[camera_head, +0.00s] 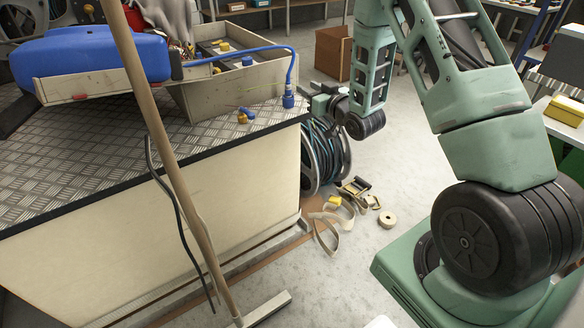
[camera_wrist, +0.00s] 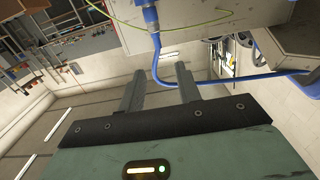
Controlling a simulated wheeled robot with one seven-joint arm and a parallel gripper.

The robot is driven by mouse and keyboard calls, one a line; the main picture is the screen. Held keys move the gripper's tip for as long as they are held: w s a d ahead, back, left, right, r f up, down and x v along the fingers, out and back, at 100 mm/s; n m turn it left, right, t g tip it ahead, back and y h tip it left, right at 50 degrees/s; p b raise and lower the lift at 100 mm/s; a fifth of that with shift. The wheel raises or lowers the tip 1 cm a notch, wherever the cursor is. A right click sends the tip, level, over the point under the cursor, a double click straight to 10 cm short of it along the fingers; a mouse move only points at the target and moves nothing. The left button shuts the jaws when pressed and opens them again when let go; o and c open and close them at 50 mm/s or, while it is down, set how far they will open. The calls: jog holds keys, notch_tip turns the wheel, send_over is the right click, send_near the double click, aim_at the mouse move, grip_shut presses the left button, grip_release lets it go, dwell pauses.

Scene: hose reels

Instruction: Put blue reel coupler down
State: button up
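The blue reel coupler (camera_head: 288,100) is on the end of the blue hose (camera_head: 262,48). It appears upright at the right corner of the metal-topped bench (camera_head: 75,150). The hose arches down to it from the blue reel (camera_head: 92,58) at the left. My gripper (camera_head: 312,92) is just right of the coupler, with a small gap between them. In the wrist view, my gripper's two fingers (camera_wrist: 160,88) are apart with nothing held between them. The hose also shows there (camera_wrist: 205,84), beyond the fingers, running up to the blue coupler (camera_wrist: 150,16) at the top edge.
A wooden tray (camera_head: 225,92) stands on the bench behind the coupler. A hose drum (camera_head: 325,155) stands on the floor below my gripper, with straps (camera_head: 340,215) nearby. A wooden pole (camera_head: 160,125) crosses the left foreground.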

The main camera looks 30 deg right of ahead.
jog(key=s+a+r+n+g+y, duration=0.1)
jog(key=s+a+g, duration=0.3)
jog(key=a, duration=0.8)
jog(key=s+a+r+n+g+y, duration=0.1)
jog(key=s+a+g, duration=0.35)
jog(key=a, duration=0.75)
jog(key=s+a+r+n+g+h, duration=0.1)
jog(key=s+a+g, duration=0.3)
jog(key=s, duration=1.1)
jog(key=s+a+r+n+g+h, duration=0.1)
jog(key=s+a+n+g, duration=0.3)
jog(key=s, duration=1)
jog(key=shift+s+r+g, duration=0.4)
jog(key=shift+r+g, duration=0.1)
jog(key=shift+g, duration=0.15)
notch_tip(320, 180, up, 16)
jog(key=p, duration=1.6)
